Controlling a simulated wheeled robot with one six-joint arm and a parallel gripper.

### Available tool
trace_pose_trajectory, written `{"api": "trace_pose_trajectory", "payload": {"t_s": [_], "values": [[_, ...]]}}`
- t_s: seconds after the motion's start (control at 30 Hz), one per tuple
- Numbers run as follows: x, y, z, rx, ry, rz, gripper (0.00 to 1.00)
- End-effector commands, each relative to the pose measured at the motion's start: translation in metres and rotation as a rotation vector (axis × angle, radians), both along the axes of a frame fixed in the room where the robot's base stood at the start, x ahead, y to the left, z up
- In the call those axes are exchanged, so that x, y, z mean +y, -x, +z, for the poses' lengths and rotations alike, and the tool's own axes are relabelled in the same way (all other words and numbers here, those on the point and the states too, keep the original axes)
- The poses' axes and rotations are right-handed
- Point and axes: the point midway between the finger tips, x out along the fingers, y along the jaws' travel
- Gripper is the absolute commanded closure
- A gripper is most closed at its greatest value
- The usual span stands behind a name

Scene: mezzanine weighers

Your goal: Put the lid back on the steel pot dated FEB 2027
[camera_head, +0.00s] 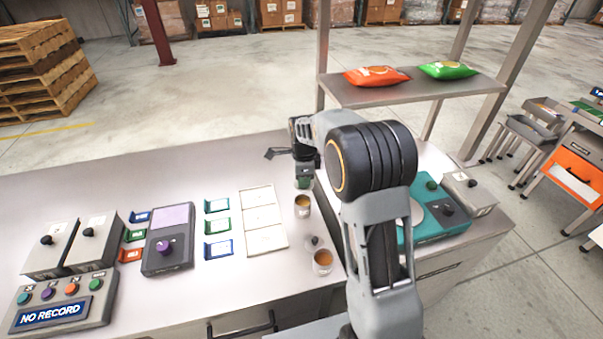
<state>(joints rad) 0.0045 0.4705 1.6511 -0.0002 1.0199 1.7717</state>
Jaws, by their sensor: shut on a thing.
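Three small round pots stand in a rough column near the bench's right edge. The near pot (322,262) is open with orange-brown contents. The middle pot (303,206) is open with yellowish contents. The far pot (303,183) looks green and is partly hidden below my gripper. A small pale lid with a dark knob (313,242) lies just behind the near pot. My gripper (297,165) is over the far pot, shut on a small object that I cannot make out. The date labels cannot be read from here.
A grey device (168,240) and a NO RECORD panel (62,311) stand left. A teal scale (437,228) is right of my arm. A raised shelf (412,90) holds two bags.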

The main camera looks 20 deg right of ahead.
Motion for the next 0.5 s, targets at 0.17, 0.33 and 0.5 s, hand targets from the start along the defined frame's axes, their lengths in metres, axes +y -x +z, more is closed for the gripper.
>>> {"api": "trace_pose_trajectory", "payload": {"t_s": [0.17,0.33,0.5], "values": [[0.003,0.0,-0.009,0.001,0.0,0.006,1.0],[0.003,0.0,-0.022,0.0,0.0,0.006,1.0],[0.002,0.0,-0.037,0.0,0.0,0.004,1.0]]}}
